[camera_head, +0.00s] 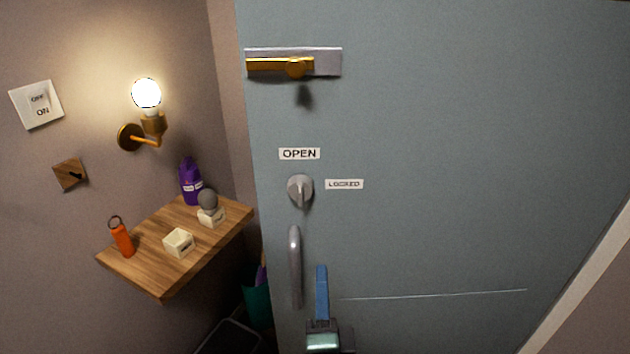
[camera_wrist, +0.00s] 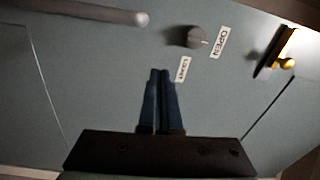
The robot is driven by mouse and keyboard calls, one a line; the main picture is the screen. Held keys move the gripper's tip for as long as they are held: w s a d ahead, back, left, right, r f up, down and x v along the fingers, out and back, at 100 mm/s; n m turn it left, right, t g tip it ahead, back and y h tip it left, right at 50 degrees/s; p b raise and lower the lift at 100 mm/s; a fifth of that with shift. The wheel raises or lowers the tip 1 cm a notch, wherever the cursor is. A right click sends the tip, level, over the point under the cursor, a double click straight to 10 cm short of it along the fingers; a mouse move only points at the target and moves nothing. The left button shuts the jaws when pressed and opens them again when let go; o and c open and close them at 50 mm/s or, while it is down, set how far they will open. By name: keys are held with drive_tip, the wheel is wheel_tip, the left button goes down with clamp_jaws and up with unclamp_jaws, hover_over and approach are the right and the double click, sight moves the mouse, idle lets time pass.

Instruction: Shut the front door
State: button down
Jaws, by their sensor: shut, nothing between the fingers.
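The front door (camera_head: 440,150) is a large grey-blue panel that fills most of the head view. My gripper (camera_head: 321,268) is shut and empty, in front of the door just right of the pull handle. In the wrist view its blue fingers (camera_wrist: 160,75) are together, pointing at the door below the knob (camera_wrist: 188,37). I cannot tell whether the fingertips touch the door.
A teal bin (camera_head: 257,302) stands near the door's lower left edge.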

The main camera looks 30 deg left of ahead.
sight(314, 211)
drive_tip(key=shift+m+g, duration=0.3)
drive_tip(key=shift+m, duration=0.2)
drive_tip(key=p+x, duration=0.1)
drive_tip(key=x, duration=0.3)
drive_tip(key=p+x, duration=0.1)
drive_tip(key=x, duration=0.3)
drive_tip(key=r+p+x, duration=0.1)
drive_tip(key=x, duration=0.4)
drive_tip(key=shift+s+a+p, duration=0.15)
drive_tip(key=shift+a+p, duration=0.15)
drive_tip(key=shift+a, duration=0.1)
drive_tip(key=shift+r, duration=0.1)
drive_tip(key=shift+a, duration=0.1)
